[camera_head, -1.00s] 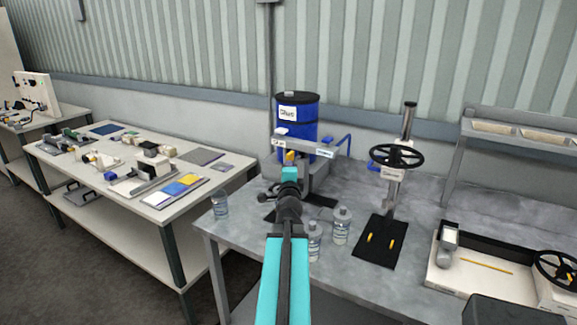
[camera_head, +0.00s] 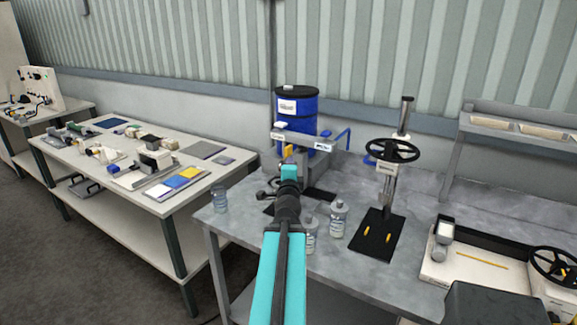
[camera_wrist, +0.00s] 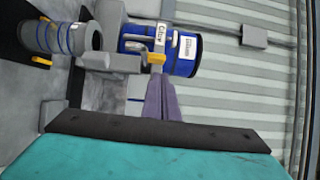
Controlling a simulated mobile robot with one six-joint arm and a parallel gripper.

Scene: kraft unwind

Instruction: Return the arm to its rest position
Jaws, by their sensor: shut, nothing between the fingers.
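My teal and dark grey arm reaches forward over the grey metal bench (camera_head: 358,275) in the head view. My gripper shows in the wrist view as two narrow purple-grey fingers (camera_wrist: 165,98) side by side, shut and empty. In that view the fingers point at a grey stand with a yellow part (camera_wrist: 157,57), in front of a blue drum (camera_wrist: 185,52). In the head view the gripper's tips are hidden behind my teal wrist, in front of the stand and the drum (camera_head: 297,107).
Clear bottles (camera_head: 338,219) stand beside my arm, with another (camera_head: 220,199) near the bench's left edge. A handwheel press (camera_head: 394,150) stands to the right, then a white tray (camera_head: 470,270). A white table (camera_head: 110,187) with several parts lies left.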

